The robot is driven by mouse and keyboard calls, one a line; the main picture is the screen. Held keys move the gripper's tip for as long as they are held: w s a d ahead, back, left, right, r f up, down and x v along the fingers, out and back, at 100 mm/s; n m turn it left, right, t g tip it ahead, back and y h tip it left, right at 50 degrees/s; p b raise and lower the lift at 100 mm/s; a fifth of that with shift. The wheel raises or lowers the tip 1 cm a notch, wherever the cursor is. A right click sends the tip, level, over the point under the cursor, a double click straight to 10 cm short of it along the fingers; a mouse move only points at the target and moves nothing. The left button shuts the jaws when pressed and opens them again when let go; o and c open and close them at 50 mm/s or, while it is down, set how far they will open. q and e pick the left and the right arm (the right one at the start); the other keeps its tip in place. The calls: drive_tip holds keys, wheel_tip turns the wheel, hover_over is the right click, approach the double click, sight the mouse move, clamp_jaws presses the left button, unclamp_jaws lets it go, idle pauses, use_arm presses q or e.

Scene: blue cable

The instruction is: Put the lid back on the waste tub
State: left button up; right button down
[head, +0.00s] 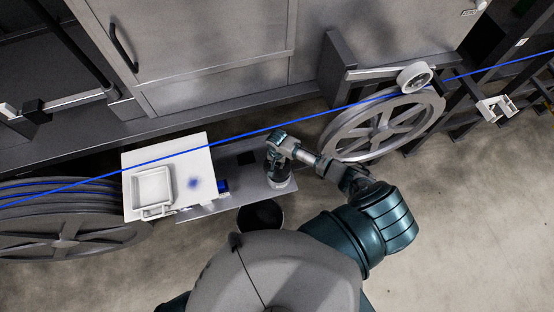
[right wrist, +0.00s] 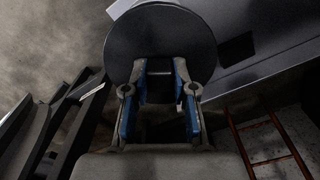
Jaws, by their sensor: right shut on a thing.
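The waste tub (head: 261,214) is a dark round container on the floor in the head view. Its dark round opening faces up, and my body partly covers it. My right gripper (head: 279,174) points down just above and to the right of the tub, over the grey shelf. In the right wrist view the lid (right wrist: 160,28) is a dark round disc in front of the fingers. My right gripper (right wrist: 160,90), with blue finger pads, is shut on the lid's handle (right wrist: 160,67). The gripper mostly hides the lid in the head view. My left gripper is out of view.
A grey shelf (head: 208,210) lies beneath the right gripper. A white board (head: 197,160) with a white tray (head: 152,186) is to its left. A blue cable (head: 247,133) runs above, between a left reel (head: 75,235) and a right wheel (head: 385,128). Floor at right is clear.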

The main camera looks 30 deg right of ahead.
drive_tip(key=shift+f+b, duration=0.45)
wheel_tip(320, 180, down, 6)
drive_tip(key=b, duration=0.5)
drive_tip(key=shift+w+d+r, duration=0.1)
drive_tip(key=shift+d+r, duration=0.05)
drive_tip(key=shift+r, duration=0.1)
drive_tip(key=shift+d, duration=0.2)
drive_tip(key=shift+a+r+p, duration=0.1)
drive_tip(key=shift+a+p, duration=0.1)
drive_tip(key=shift+p, duration=0.25)
drive_tip(key=shift+a, duration=0.15)
drive_tip(key=shift+d+p, duration=0.25)
drive_tip(key=shift+p, duration=0.05)
